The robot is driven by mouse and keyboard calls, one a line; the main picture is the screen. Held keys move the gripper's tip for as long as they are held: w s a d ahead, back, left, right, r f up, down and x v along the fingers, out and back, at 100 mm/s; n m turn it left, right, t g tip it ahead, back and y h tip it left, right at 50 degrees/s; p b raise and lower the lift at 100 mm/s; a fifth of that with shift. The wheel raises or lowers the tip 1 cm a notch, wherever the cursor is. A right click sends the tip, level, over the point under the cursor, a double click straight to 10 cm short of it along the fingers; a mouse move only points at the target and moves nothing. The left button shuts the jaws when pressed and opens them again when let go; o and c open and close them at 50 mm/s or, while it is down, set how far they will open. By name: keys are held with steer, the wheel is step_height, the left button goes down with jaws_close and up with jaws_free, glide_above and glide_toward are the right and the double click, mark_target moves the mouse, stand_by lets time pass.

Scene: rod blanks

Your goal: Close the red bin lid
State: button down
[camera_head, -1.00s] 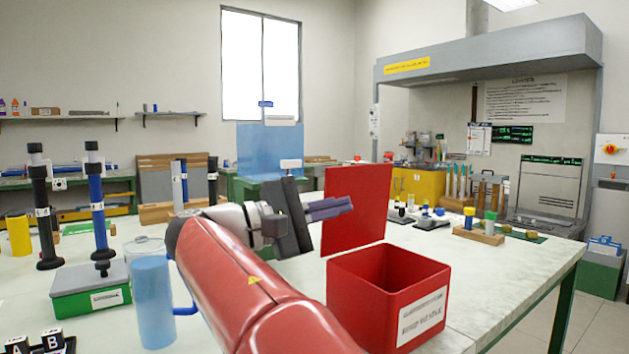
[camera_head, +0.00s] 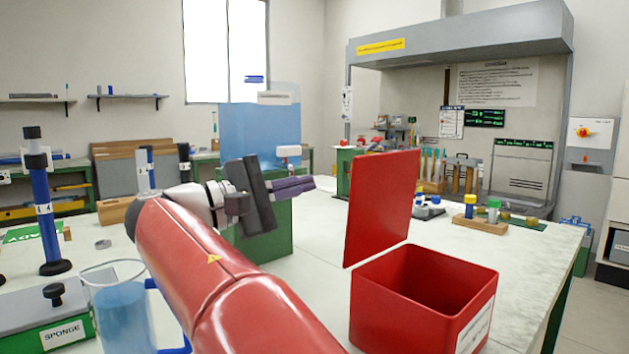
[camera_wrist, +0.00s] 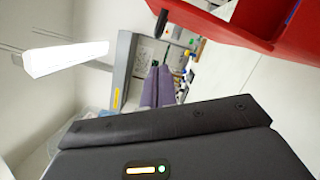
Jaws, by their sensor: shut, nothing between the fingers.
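The red bin (camera_head: 395,308) stands on the table at right of centre in the head view. It is open at the top, and the part of its inside that shows looks empty. Its red lid (camera_head: 385,208) stands upright, raised at the bin's far left side. My gripper (camera_head: 308,184) is left of the lid, near its upper half and apart from it in the picture. Its purple-grey fingers are together and empty; they also show in the wrist view (camera_wrist: 158,88). A red shape fills the top right of the wrist view; I cannot tell which part it is.
A clear cup with blue contents (camera_head: 122,312) and a sponge box (camera_head: 62,318) stand at the front left. A blue-marked stand (camera_head: 45,208) is behind them. A wooden block with coloured caps (camera_head: 480,226) is beyond the bin. The table right of the bin is mostly clear.

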mark_target(375, 201)
steer(key=b+x, duration=0.1)
steer(key=x, duration=0.8)
steer(key=shift+d, duration=0.15)
steer(key=shift+s+d, duration=0.1)
steer(key=shift+s, duration=0.05)
